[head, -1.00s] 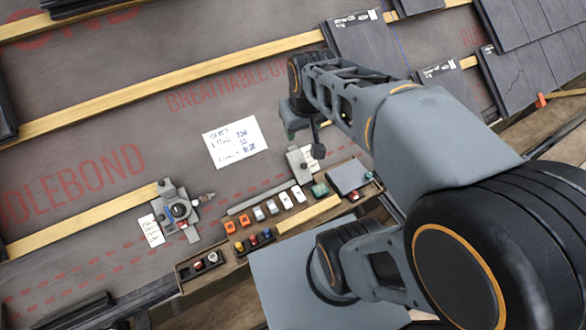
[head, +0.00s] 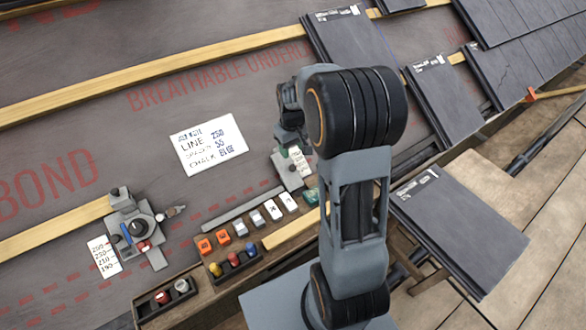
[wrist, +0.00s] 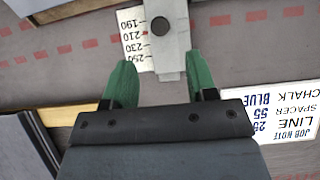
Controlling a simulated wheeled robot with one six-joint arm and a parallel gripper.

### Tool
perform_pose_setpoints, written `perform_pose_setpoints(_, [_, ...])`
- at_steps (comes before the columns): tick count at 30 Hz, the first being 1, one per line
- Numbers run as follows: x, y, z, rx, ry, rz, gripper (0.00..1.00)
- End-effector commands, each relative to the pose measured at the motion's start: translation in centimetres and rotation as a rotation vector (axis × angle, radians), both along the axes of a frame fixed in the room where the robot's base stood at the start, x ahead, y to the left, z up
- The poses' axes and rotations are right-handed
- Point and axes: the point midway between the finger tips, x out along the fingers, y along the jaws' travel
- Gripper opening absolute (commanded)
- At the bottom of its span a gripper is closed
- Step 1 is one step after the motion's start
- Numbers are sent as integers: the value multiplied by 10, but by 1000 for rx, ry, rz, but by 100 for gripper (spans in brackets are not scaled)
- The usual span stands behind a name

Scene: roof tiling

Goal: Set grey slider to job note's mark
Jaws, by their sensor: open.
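The job note (head: 209,146) is a white card on the underlay, reading line 250, spacer 55, chalk blue. It also shows upside down in the wrist view (wrist: 270,115). The grey slider (head: 290,175) sits beside a white scale card (head: 300,160). In the wrist view the slider (wrist: 174,40) has a dark round spot, and the scale card (wrist: 135,40) reads 190, 210, 230, 250. My gripper (wrist: 161,82) is open, its green fingers apart on either side of the slider's near end. I cannot tell whether they touch it, nor the exact mark it stands at.
A dial device (head: 138,228) with its own number card (head: 104,255) stands at the left. A wooden tray (head: 218,280) holds orange, grey and white blocks and coloured pegs. Yellow battens cross the underlay. A loose slate (head: 460,230) lies at the right.

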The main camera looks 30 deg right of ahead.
Motion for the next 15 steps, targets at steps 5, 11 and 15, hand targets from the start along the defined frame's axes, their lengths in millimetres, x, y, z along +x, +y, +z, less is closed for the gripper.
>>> perform_pose_setpoints(5, [-1, 0, -38, 1, 2, -1, 52])
perform_pose_setpoints(11, [0, 0, -66, 1, 2, -1, 52])
perform_pose_setpoints(15, [0, 0, -77, 0, 0, -1, 52])
